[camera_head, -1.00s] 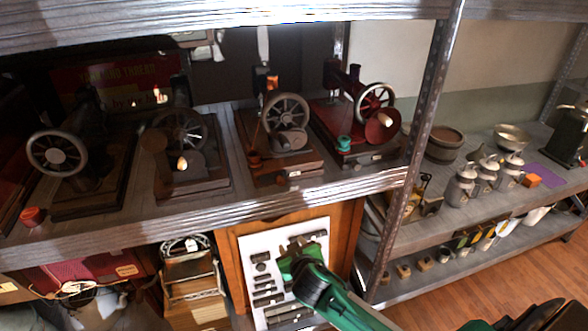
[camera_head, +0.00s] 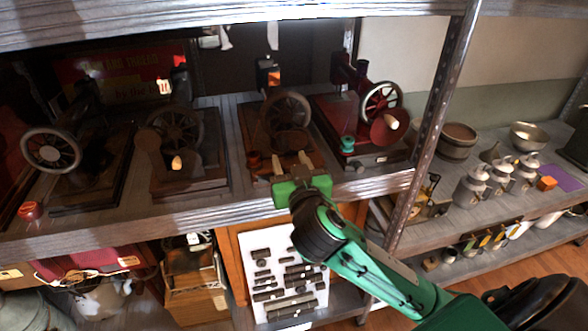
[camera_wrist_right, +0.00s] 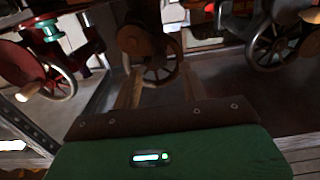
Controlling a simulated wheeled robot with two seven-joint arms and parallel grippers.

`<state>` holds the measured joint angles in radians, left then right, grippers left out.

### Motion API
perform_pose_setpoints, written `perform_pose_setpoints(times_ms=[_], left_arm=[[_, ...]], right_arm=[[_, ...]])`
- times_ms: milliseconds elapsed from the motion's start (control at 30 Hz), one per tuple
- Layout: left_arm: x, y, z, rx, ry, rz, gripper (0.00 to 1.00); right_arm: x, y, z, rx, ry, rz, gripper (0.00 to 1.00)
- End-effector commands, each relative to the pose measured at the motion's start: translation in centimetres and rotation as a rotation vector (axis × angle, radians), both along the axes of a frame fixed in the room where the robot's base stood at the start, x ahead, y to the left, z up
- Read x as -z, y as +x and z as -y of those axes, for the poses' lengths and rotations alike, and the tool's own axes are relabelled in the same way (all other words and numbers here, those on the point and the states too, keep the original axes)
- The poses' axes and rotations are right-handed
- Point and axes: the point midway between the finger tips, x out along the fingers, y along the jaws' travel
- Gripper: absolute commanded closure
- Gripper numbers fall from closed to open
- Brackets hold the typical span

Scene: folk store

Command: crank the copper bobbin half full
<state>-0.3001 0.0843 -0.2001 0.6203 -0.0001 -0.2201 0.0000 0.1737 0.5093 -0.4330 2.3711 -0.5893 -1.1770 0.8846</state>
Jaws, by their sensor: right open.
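A hand-cranked machine with a dark spoked wheel (camera_head: 287,112) stands on a wooden base on the upper shelf. A small copper-brown bobbin (camera_head: 254,160) sits at its left front; how much is wound on it is too small to tell. My right gripper (camera_head: 291,163) is open and empty, its two pale fingers pointing at the front of this machine, below its round crank disc (camera_head: 290,142). In the right wrist view the fingers (camera_wrist_right: 160,88) reach up on either side below the wheel (camera_wrist_right: 158,60). The crank's knob is not clear in the head view. My left gripper is not in view.
Similar machines stand beside it: a red one (camera_head: 350,105) with a teal bobbin at right, two dark ones (camera_head: 178,130) at left. A shelf post (camera_head: 440,130) rises at right. The upper shelf's front edge (camera_head: 180,215) lies under my gripper.

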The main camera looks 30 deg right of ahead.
Motion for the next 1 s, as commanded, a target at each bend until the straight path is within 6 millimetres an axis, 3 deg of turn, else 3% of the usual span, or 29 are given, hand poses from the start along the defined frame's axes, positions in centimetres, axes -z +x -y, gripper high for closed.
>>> perform_pose_setpoints(times_ms=[467,867,1000], left_arm=[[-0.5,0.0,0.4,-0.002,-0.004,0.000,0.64],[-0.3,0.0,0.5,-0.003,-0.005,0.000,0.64],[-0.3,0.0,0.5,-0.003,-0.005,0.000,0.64]], right_arm=[[-0.1,5.7,1.4,0.002,-0.003,-0.001,0.56],[0.1,6.0,1.4,0.000,0.000,-0.002,0.56],[0.1,6.0,1.4,0.000,0.000,-0.001,0.80]])
